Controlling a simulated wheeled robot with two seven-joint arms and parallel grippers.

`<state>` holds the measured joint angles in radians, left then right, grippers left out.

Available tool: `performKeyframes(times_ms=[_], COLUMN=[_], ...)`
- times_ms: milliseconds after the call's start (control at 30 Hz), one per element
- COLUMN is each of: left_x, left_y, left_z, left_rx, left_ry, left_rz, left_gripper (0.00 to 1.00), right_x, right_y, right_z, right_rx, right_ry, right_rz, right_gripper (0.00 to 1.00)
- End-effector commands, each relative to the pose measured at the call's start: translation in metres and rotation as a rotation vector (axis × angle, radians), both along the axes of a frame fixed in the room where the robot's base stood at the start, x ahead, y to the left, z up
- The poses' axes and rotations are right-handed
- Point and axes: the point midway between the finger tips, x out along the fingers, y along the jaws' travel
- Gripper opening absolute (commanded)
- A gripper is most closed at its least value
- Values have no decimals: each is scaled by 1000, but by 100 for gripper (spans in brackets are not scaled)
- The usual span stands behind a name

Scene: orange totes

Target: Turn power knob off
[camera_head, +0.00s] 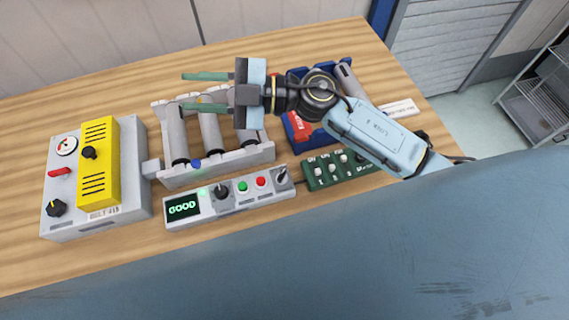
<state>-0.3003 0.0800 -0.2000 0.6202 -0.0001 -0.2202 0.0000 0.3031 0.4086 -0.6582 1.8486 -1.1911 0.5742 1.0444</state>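A grey box (130,190) with a yellow front panel (99,190) stands at the left of the table. It has a black knob on its lower left (56,208), a black knob on the yellow panel (88,152), a red switch (60,172) and a round gauge (66,146). I cannot tell from labels which knob is the power knob. My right gripper (184,91) is open and empty, its two green fingers pointing left, above the roller rack and to the right of the box. My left gripper is not in view.
A white console (205,213) with a lit "GOOD" display, black levers and coloured buttons lies front centre. A white rack (219,166) with grey rollers stands behind it. A green switch panel (310,183) and a blue bin (294,131) are to the right. The table's far left is clear.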

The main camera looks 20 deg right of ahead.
Motion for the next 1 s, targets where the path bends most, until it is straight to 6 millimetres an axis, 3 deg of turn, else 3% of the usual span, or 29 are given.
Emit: performKeyframes(times_ms=[67, 167, 300, 500, 600, 767, 1000], left_x=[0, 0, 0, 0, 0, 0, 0], left_y=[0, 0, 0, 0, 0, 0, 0], left_z=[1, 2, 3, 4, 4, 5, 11], left_rx=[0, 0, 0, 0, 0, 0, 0], left_ry=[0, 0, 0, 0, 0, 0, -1], left_rz=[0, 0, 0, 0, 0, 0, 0], left_gripper=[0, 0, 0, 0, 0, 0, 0], right_x=[-11, -21, -21, -9, -5, -6, -19], right_y=[4, -7, -55, -134, -157, -165, -153], right_z=[-23, -60, -109, -138, -141, -147, -184], right_rx=[-175, -425, -813, -1239, -1345, -1392, -1387], right_ry=[-11, 20, 123, 302, 358, 386, 387], right_rz=[153, 313, 444, 465, 452, 447, 452], right_gripper=[32, 32, 32, 32, 32, 32, 32])
